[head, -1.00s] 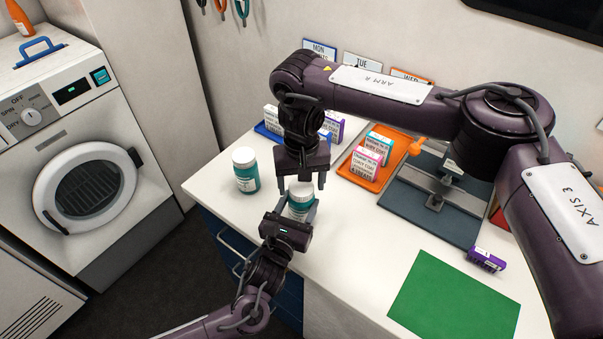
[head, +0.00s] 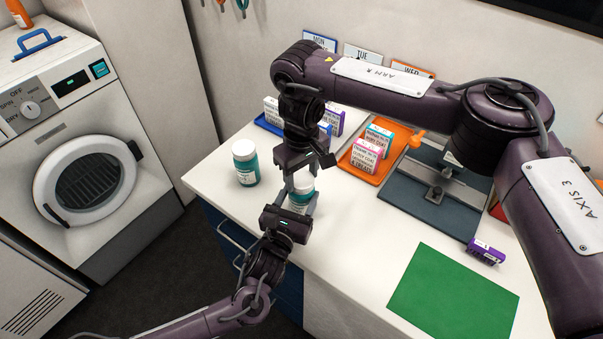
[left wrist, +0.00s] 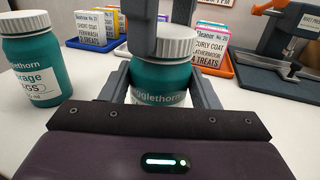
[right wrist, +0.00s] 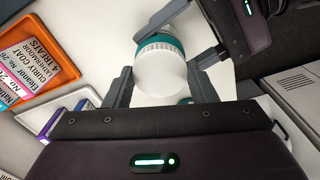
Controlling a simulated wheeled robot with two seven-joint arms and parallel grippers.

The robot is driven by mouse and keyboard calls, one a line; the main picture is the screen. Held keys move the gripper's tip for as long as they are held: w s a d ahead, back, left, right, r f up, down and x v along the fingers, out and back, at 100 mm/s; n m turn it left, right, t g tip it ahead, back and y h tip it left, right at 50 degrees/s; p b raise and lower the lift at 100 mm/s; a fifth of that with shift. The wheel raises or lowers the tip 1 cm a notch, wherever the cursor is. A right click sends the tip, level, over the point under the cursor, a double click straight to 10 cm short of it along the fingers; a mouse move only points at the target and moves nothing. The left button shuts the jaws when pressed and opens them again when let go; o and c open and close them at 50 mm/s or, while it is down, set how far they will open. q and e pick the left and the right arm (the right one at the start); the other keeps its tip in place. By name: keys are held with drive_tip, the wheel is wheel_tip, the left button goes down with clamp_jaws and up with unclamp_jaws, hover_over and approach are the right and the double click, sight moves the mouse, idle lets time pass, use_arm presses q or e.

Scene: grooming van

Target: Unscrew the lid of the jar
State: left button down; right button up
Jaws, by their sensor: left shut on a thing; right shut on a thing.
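The jar (head: 300,203) is teal with a white label and stands upright near the counter's front edge. My left gripper (head: 302,207) is shut around its body from the front; its fingers flank the jar in the left wrist view (left wrist: 165,98). The ribbed white lid (left wrist: 172,45) is on the jar. My right gripper (head: 302,177) reaches down from above and is shut on the lid, with one finger on each side. The lid's top faces the right wrist view (right wrist: 160,75). Any gap between lid and jar cannot be made out.
A second teal jar (head: 245,165) with a white lid stands to the left. Behind are an orange tray (head: 365,172) with treat boxes and a blue tray (head: 268,126). A dark stand (head: 435,200), purple box (head: 485,251) and green mat (head: 455,292) lie right.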

drive_tip(key=n, duration=1.3)
drive_tip(key=shift+n, duration=0.3)
drive_tip(key=n, duration=0.6)
drive_tip(key=shift+n, duration=0.3)
drive_tip(key=n, duration=0.4)
drive_tip(key=shift+w, duration=0.1)
drive_tip(key=n, duration=0.7)
drive_tip(key=shift+r, duration=0.1)
drive_tip(key=n, duration=0.4)
drive_tip(key=shift+n, duration=0.4)
drive_tip(key=n, duration=0.6)
drive_tip(key=shift+n, duration=0.4)
drive_tip(key=n, duration=0.5)
drive_tip(key=shift+n, duration=0.3)
